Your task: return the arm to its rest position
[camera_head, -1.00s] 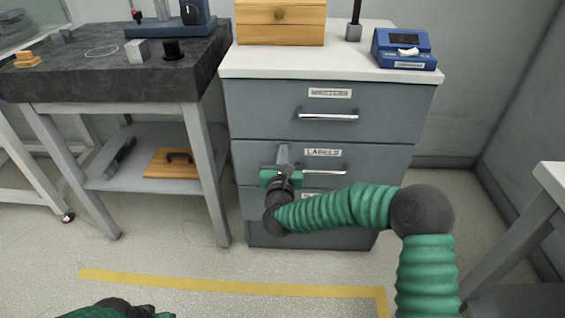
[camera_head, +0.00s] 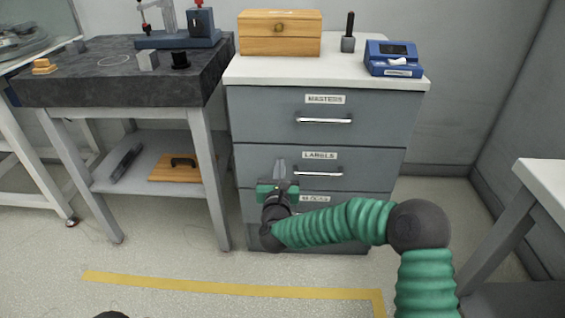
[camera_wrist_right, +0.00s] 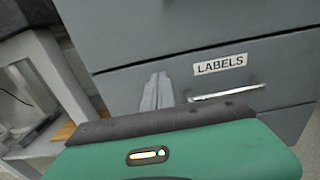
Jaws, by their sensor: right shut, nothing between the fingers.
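My right arm (camera_head: 335,222) is green and ribbed and comes in from the lower right. It is bent and reaches left in front of the grey drawer cabinet. My right gripper (camera_head: 280,167) points up and away in front of the LABELS drawer, left of that drawer's handle (camera_head: 318,173). Its fingers are shut with nothing between them. In the right wrist view the closed fingers (camera_wrist_right: 156,92) show against the drawer front, left of the LABELS label. I cannot tell how far they are from the drawer. My left gripper does not show; only a dark sliver is at the bottom edge.
The cabinet (camera_head: 290,105) has shut drawers and carries a wooden box (camera_head: 280,42) and a blue device (camera_head: 393,62). A dark stone-topped table (camera_head: 60,88) stands left. A white table (camera_head: 545,185) stands right. Yellow tape (camera_head: 230,288) marks the open floor.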

